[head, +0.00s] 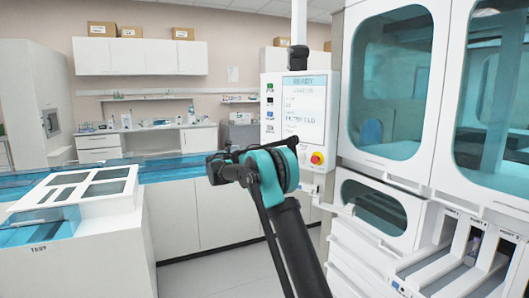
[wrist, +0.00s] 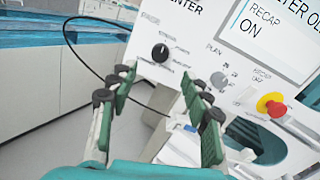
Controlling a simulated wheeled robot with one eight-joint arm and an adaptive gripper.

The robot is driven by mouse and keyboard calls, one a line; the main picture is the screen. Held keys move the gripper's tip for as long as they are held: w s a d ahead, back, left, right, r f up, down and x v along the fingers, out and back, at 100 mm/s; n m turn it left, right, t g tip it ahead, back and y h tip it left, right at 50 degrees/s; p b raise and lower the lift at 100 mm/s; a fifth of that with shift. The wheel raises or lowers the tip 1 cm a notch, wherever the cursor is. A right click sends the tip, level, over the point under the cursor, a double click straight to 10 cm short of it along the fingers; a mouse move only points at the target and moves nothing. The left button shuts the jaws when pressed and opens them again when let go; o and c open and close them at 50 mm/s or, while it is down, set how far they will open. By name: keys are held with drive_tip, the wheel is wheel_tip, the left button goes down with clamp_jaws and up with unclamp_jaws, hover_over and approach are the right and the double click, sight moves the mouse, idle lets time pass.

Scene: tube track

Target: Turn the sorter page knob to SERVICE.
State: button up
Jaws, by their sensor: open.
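The control panel (wrist: 150,20) is white and appears tilted in the wrist view. A black round knob (wrist: 160,52) with a light pointer mark sits on it, ringed by small printed labels too blurred to read. I cannot read which knob is the page knob. My gripper (wrist: 158,90) is open and empty, its green-padded fingers spread below the black knob and apart from it. In the head view the panel (head: 277,105) stands behind my arm, which hides its lower left part.
A red push button on a yellow base (wrist: 270,104) sticks out right of the knobs; it also shows in the head view (head: 316,158). The panel screen (wrist: 265,38) reads RECAP ON. A black cable (wrist: 75,50) loops at left. A white cabinet (head: 380,90) stands at right.

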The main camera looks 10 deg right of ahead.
drive_tip(key=x, duration=0.9)
drive_tip(key=shift+w+d, duration=0.15)
drive_tip(key=shift+d, duration=0.05)
drive_tip(key=shift+f, duration=0.1)
clamp_jaws()
